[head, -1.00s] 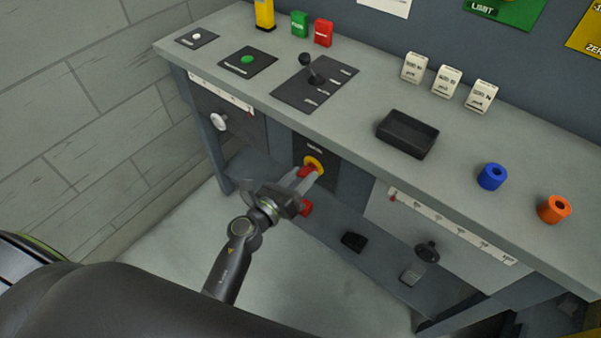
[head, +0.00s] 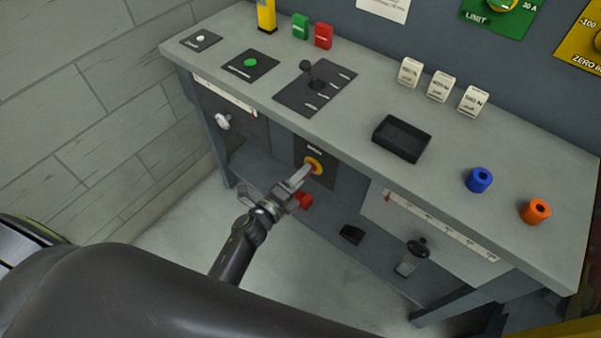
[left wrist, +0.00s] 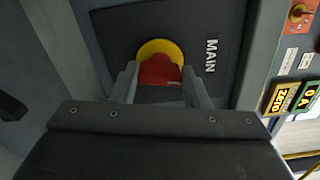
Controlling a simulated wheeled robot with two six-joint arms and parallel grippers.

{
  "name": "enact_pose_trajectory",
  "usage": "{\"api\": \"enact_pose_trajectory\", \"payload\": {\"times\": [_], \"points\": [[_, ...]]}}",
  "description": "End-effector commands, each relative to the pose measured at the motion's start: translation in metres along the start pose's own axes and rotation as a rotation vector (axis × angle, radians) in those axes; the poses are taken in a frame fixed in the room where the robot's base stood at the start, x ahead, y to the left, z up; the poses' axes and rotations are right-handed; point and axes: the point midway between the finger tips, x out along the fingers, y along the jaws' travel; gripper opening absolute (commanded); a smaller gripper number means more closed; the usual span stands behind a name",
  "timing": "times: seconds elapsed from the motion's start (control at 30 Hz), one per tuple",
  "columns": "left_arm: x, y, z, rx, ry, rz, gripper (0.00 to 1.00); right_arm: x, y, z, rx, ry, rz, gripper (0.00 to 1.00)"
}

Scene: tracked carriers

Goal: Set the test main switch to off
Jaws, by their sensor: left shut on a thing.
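The main switch is a red knob (left wrist: 160,72) on a yellow round base (left wrist: 158,46), set in a dark plate (left wrist: 110,28) marked MAIN in the left wrist view. In the head view its yellow base (head: 315,164) shows on the front of the bench, below the top edge. My left gripper (head: 303,176) reaches it from the front. In the left wrist view its two fingers (left wrist: 157,84) stand on either side of the red knob and are shut on it. In the head view the fingers partly hide the knob. My right gripper is not in view.
The grey bench top (head: 350,113) overhangs the switch. A red object (head: 303,201) sits below the gripper. A white knob (head: 222,121) is to the left, and a dark knob (head: 418,248) on a scaled panel is to the right. A lever (head: 308,70) stands on top.

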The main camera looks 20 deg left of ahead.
Motion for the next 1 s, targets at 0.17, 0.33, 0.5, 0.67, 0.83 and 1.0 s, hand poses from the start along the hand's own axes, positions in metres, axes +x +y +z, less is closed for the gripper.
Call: {"api": "enact_pose_trajectory", "payload": {"times": [0.17, 0.33, 0.5, 0.67, 0.83, 1.0], "points": [[-0.0002, -0.0004, 0.0005, -0.105, 0.0, 0.002, 0.19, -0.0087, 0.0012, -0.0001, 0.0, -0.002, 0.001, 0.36], [-0.0002, 0.0001, 0.0003, -0.17, 0.0, 0.001, 0.19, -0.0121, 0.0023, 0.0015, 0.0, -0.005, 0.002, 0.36], [-0.0003, 0.001, 0.0001, -0.203, 0.001, 0.001, 0.19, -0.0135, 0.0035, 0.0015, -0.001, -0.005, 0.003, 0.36], [-0.0004, 0.0015, 0.0001, -0.212, 0.0, 0.001, 0.19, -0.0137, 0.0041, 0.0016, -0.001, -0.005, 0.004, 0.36], [-0.0004, 0.0016, 0.0, -0.212, 0.0, 0.002, 0.19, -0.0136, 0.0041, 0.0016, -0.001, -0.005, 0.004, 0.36], [-0.0004, 0.0016, 0.0, -0.212, 0.0, 0.002, 0.47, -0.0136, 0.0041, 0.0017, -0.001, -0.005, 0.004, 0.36]]}}
